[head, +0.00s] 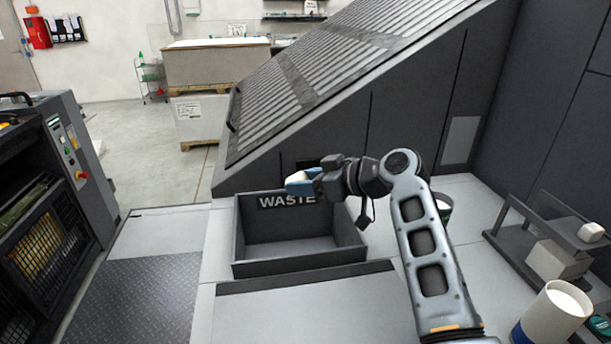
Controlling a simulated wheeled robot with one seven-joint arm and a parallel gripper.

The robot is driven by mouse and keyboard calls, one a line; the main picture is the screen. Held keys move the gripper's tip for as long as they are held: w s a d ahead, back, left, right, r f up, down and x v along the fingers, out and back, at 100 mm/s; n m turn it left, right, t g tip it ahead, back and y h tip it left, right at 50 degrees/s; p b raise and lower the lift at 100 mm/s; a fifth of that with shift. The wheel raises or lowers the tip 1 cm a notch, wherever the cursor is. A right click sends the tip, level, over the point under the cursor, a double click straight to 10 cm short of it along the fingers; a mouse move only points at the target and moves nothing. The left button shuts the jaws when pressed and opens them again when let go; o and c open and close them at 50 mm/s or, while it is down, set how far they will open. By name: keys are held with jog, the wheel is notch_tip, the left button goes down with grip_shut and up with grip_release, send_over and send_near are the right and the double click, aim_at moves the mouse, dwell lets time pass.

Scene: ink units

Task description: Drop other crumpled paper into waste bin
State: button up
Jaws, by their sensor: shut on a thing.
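The waste bin (300,258) is an open grey box with a WASTE label on its inner back wall. I see its floor and it looks empty. My gripper (300,180) is above the back part of the bin, pointing left. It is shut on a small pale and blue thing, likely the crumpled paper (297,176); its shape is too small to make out. I see no other crumpled paper for certain.
A white cup with a blue base (552,314) stands at the front right. Behind it a grey rack (520,236) holds a pale block (546,260). A dark cup (443,205) is partly hidden behind my arm. A sloped ribbed machine (330,80) rises behind the bin.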

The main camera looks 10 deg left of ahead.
jog(key=shift+f+b, duration=0.5)
jog(key=shift+f, duration=1.25)
jog(key=o, duration=1.1)
jog(key=shift+c, duration=0.2)
jog(key=b+v, duration=0.1)
jog(key=v, duration=0.6)
jog(key=shift+s+d+r, duration=0.15)
jog(key=shift+d+r, duration=0.05)
jog(key=shift+d, duration=0.15)
